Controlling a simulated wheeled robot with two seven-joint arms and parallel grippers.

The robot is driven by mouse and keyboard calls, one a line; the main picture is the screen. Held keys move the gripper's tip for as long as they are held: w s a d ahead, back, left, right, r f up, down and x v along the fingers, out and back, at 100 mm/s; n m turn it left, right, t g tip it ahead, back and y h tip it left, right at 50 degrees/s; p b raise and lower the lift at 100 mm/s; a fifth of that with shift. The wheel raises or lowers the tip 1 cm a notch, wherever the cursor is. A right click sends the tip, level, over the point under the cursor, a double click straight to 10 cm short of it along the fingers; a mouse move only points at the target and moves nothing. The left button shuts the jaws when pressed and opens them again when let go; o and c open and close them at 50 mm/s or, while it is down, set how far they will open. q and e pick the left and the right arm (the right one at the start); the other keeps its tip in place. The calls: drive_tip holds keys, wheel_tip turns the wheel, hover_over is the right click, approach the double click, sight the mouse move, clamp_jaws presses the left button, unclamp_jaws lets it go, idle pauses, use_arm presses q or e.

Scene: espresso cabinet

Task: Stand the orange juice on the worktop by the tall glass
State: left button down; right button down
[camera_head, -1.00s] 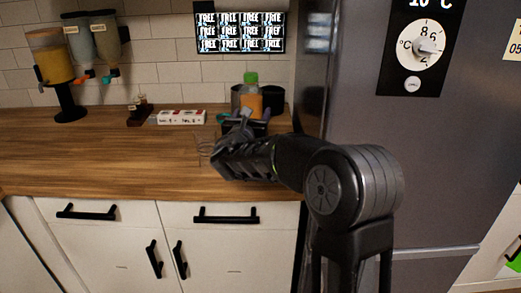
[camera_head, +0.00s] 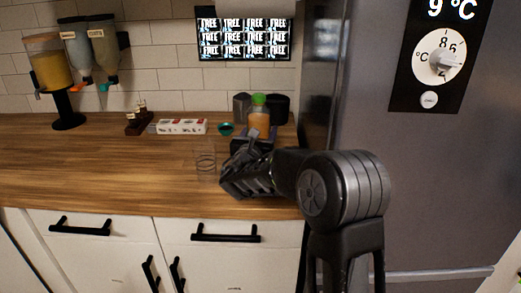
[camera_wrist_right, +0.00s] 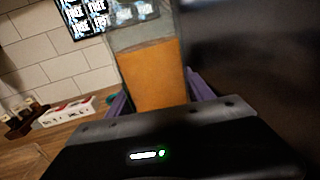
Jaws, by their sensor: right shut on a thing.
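The orange juice (camera_head: 259,122) is a clear bottle with orange liquid and a green cap. It is upright above or on the back right of the worktop (camera_head: 110,160); my gripper hides its base, so I cannot tell if it touches. My right gripper (camera_head: 262,137) is shut on it. In the right wrist view the juice (camera_wrist_right: 152,75) stands between the purple fingers (camera_wrist_right: 158,92), slightly tilted in the picture. The tall glass (camera_head: 206,162) is clear and empty, standing left of my right gripper, nearer the front edge. My left gripper is out of view.
A white and red box (camera_head: 181,127), a dark wooden holder (camera_head: 138,124) and a teal bowl (camera_head: 226,129) stand along the back. Dark canisters (camera_head: 279,108) are behind the juice. The fridge (camera_head: 345,90) bounds the right.

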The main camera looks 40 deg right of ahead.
drive_tip(key=shift+f, duration=0.45)
drive_tip(key=shift+f, duration=1.85)
drive_tip(key=shift+f, duration=0.1)
drive_tip(key=shift+c, duration=2)
unclamp_jaws()
